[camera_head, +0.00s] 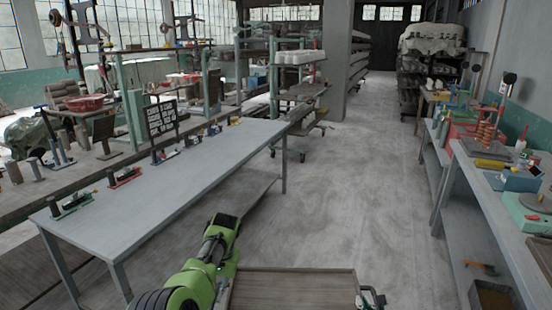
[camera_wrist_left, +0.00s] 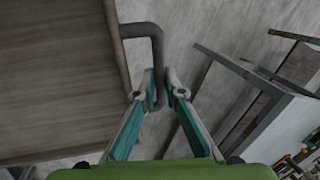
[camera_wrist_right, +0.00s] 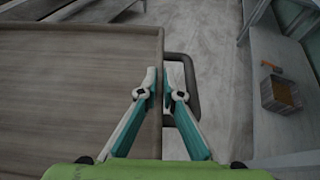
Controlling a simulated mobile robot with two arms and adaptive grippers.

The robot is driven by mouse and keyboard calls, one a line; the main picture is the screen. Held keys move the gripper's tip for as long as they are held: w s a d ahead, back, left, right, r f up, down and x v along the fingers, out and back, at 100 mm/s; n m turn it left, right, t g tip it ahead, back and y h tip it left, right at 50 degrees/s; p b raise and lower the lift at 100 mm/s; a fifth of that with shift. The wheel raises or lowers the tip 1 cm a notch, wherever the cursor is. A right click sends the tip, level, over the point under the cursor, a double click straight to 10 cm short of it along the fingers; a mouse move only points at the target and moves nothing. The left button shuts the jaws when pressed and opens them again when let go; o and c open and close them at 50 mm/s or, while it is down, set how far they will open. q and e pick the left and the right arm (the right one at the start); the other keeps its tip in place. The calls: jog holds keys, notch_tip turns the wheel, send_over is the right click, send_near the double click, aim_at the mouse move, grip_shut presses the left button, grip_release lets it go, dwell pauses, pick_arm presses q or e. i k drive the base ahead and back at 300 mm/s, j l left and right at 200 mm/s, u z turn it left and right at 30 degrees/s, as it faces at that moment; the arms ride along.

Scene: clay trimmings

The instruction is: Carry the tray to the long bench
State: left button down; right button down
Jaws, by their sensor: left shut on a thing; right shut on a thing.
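The tray (camera_head: 293,290) is a flat brown wood-like board with a raised rim, at the bottom middle of the head view, cut off by the frame edge. My left gripper (camera_wrist_left: 160,78) is shut on the tray's dark bar handle (camera_wrist_left: 143,30). My right gripper (camera_wrist_right: 159,78) is shut at the tray's other side, one finger on each side of its rim, with the handle loop (camera_wrist_right: 193,85) just beside the fingers. The tray (camera_wrist_right: 80,90) looks bare where it shows. A long grey bench (camera_head: 205,165) stands ahead to the left, with small devices along its far edge.
A second bench (camera_head: 485,195) with tools and boxes runs along the right. Open concrete floor (camera_head: 345,190) lies between the benches. A wheeled rack (camera_head: 300,95) stands beyond the left bench, and a pillar (camera_head: 335,60) behind it.

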aim_at(158, 194)
jog(key=i+l+u, duration=0.15)
jog(key=i, duration=1.85)
jog(key=i+u, duration=0.2)
jog(key=i, duration=0.8)
jog(key=i+u, duration=0.3)
jog(key=i+l+u, duration=0.1)
jog(key=i+u, duration=0.2)
jog(key=u, duration=1.35)
